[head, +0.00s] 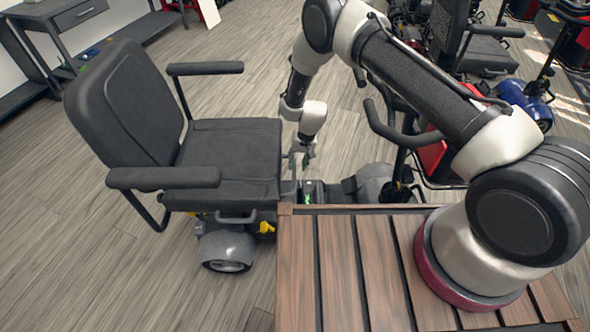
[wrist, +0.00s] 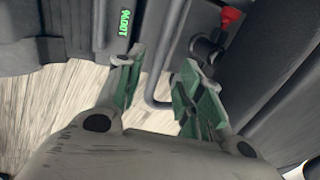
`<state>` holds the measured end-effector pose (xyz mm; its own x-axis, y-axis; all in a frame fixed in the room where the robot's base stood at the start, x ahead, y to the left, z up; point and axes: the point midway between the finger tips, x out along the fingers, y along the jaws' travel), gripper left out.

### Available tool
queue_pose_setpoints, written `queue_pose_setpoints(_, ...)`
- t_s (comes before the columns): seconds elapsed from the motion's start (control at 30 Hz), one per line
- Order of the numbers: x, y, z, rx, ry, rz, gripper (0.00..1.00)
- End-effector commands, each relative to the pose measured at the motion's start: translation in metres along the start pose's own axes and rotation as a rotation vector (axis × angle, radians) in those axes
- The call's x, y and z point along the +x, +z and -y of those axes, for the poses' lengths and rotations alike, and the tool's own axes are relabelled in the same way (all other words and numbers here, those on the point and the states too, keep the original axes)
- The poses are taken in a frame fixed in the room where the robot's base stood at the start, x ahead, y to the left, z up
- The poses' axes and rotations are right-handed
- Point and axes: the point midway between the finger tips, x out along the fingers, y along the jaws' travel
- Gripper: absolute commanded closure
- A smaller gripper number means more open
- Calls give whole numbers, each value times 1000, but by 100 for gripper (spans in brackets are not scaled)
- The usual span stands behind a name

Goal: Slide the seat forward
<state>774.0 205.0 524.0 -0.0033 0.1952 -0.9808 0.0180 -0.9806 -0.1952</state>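The black scooter seat (head: 235,150), with a tall backrest (head: 125,105) and two armrests, is on the left in the head view. It sits above a grey scooter base with a rear wheel (head: 228,250). My gripper (head: 303,155) is at the seat's right edge, pointing down. In the wrist view my gripper (wrist: 158,68) has its two green-padded fingers apart. A thin bent grey bar (wrist: 153,88) shows between the fingers; I cannot tell whether they touch it. Dark scooter parts fill the top and right of the wrist view.
The slatted wooden top (head: 340,265) under my arm's base is close to the seat's right side. The handlebar (head: 395,130) stands right of the seat. More scooters (head: 480,50) are at the back right. A desk (head: 60,20) is at the upper left. Floor left of the seat is clear.

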Motion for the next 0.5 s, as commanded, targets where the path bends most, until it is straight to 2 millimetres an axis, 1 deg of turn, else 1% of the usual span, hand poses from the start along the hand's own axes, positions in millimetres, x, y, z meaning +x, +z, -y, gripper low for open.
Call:
queue_pose_setpoints(0.03,10,1,0,0,1,2,63)
queue_pose_setpoints(0.1,23,1,0,0,1,2,63)
queue_pose_setpoints(0.23,41,0,0,0,0,1,63)
queue_pose_setpoints(0.33,49,0,0,0,0,1,63)
queue_pose_setpoints(0.5,53,0,0,0,0,0,63)
